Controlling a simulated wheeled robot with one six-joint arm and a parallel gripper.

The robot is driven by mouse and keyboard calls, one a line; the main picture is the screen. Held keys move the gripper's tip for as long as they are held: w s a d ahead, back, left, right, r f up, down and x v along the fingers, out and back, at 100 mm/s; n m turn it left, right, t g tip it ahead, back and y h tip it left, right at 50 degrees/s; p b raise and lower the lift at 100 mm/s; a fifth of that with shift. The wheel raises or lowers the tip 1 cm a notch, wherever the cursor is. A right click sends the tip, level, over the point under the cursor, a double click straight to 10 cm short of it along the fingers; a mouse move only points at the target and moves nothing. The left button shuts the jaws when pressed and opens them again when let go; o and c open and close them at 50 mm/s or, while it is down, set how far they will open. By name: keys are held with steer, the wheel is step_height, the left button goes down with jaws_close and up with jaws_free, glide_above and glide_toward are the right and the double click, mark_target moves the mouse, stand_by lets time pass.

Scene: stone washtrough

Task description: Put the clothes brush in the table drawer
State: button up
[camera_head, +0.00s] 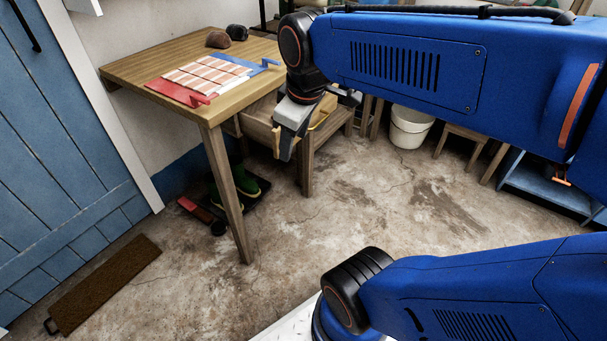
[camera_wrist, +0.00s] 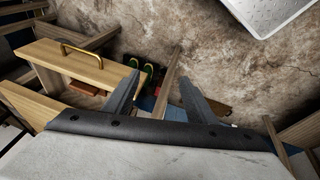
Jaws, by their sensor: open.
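The wooden table (camera_head: 150,72) stands at left in the head view. Its drawer (camera_head: 262,122) is pulled out, partly hidden behind my gripper (camera_head: 284,150). In the wrist view the drawer front (camera_wrist: 60,68) with its brass handle (camera_wrist: 80,50) lies left of my gripper (camera_wrist: 158,82), whose two fingers are apart with nothing between them. A small reddish-brown piece (camera_wrist: 86,88) shows beside the drawer front; I cannot tell whether it is the clothes brush. A brown rounded object (camera_head: 217,39) and a dark one (camera_head: 237,32) lie at the table's back; neither is clearly the brush.
A red and blue board with a striped cloth (camera_head: 207,76) lies on the table. Green boots (camera_head: 246,182) stand on the floor underneath. A white bucket (camera_head: 410,127) and a stool (camera_head: 465,140) stand at the back. A brown mat (camera_head: 105,285) lies by the blue door. The middle floor is clear.

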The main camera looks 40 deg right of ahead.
steer(key=s+a+f+m+t, duration=0.1)
steer(key=s+a+f+m, duration=0.1)
steer(key=s+f+m, duration=0.2)
steer(key=s+m, duration=0.1)
steer(key=s, duration=0.1)
steer(key=shift+s+f+m+y, duration=0.3)
steer(key=shift+s+f, duration=0.05)
steer(key=shift+f, duration=0.05)
steer(key=shift+a, duration=0.1)
steer(key=shift+c, duration=0.2)
stand_by(0.6)
